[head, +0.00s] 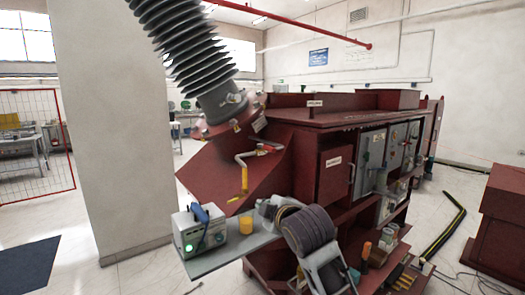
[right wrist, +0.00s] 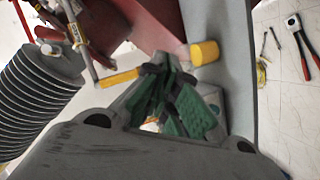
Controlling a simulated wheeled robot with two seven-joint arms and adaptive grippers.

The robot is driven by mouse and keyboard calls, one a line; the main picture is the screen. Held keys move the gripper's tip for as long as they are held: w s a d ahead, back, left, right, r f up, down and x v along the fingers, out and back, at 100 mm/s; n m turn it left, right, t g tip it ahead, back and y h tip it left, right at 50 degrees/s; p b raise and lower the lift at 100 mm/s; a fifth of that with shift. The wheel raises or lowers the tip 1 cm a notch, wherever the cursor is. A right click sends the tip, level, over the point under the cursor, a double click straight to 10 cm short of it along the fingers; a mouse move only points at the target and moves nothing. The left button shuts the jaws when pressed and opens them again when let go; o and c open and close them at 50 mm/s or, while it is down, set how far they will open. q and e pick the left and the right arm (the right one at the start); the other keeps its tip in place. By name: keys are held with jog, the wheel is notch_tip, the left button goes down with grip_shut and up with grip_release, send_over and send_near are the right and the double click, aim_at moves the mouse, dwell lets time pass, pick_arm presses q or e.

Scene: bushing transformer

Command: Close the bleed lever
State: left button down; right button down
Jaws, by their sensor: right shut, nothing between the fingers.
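The bleed lever (head: 244,177) is a bent grey metal arm with a yellow grip hanging down, on the dark red sloped housing below the ribbed bushing. In the right wrist view its yellow grip (right wrist: 118,78) lies roughly level, just left of my fingers. My right gripper (head: 266,206) is just below and right of the grip in the head view. Its green-padded fingers (right wrist: 165,95) are shut with nothing between them. I cannot tell whether they touch the grip. My left gripper is not in view.
A grey shelf (head: 240,257) below the lever bears a tester box (head: 201,229) with a green light and a yellow cylinder (head: 246,224). The ribbed bushing (head: 184,42) leans above. A red cabinet (head: 333,178) stands right; tools (right wrist: 296,45) lie on pale floor.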

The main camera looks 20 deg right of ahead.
aim_at(266, 148)
notch_tip(266, 148, up, 15)
jog(key=n+t, duration=0.3)
jog(key=shift+w+a, duration=0.3)
jog(key=shift+a, duration=0.15)
jog(key=shift+w+f, duration=0.1)
jog(key=shift+w, duration=0.05)
jog(key=w+d+f+p, duration=0.1)
jog(key=w+d+p, duration=0.2)
jog(key=w, duration=0.7)
jog(key=shift+w+d+f+p, duration=0.15)
jog(key=shift+w+p, duration=0.25)
jog(key=shift+p, duration=0.1)
jog(key=shift+d, duration=0.15)
jog(key=shift+d, duration=0.5)
jog(key=shift+w+d, duration=0.1)
